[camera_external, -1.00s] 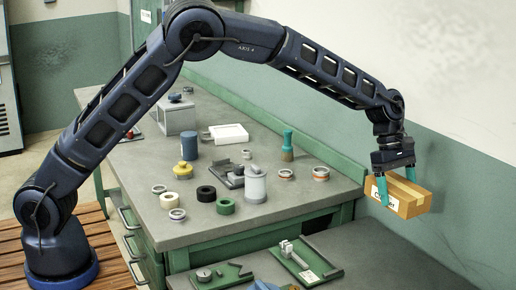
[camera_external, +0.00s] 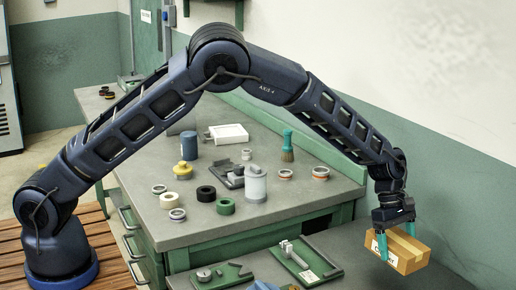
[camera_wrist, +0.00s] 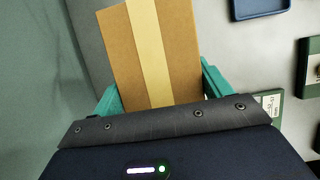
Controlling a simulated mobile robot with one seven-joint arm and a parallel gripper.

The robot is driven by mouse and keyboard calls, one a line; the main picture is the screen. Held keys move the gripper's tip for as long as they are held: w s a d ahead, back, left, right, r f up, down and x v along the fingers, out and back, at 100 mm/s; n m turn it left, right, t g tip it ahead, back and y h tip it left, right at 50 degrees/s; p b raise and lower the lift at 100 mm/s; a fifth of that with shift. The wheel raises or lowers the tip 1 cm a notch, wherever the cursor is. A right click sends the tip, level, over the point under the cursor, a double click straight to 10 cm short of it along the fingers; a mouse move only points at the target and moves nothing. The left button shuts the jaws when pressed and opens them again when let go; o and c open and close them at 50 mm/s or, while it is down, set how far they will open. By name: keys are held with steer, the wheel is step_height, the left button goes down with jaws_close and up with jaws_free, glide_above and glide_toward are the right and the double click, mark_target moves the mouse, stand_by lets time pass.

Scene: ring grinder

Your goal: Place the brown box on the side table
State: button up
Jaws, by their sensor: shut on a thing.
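The brown box (camera_external: 402,251) is a cardboard box with a pale tape strip and a white label. My gripper (camera_external: 396,234) is shut on it, with teal fingers on either side. The box is at the right, over or close to the grey side table (camera_external: 345,238); whether it touches the surface cannot be told. In the wrist view the box (camera_wrist: 152,50) lies between the teal fingers (camera_wrist: 160,92), and its lower end is hidden by my gripper body.
Green fixtures (camera_external: 303,262) and (camera_external: 222,275) lie on the left part of the side table. The larger green workbench (camera_external: 150,200) behind holds rings, a grey canister (camera_external: 255,184) and a brush (camera_external: 287,147). A green and white wall (camera_external: 460,170) stands close to the right of the box.

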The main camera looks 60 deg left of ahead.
mark_target(390, 274)
steer(key=shift+f, duration=3.25)
steer(key=shift+f, duration=0.15)
steer(key=o, duration=1.4)
steer(key=shift+o, duration=0.2)
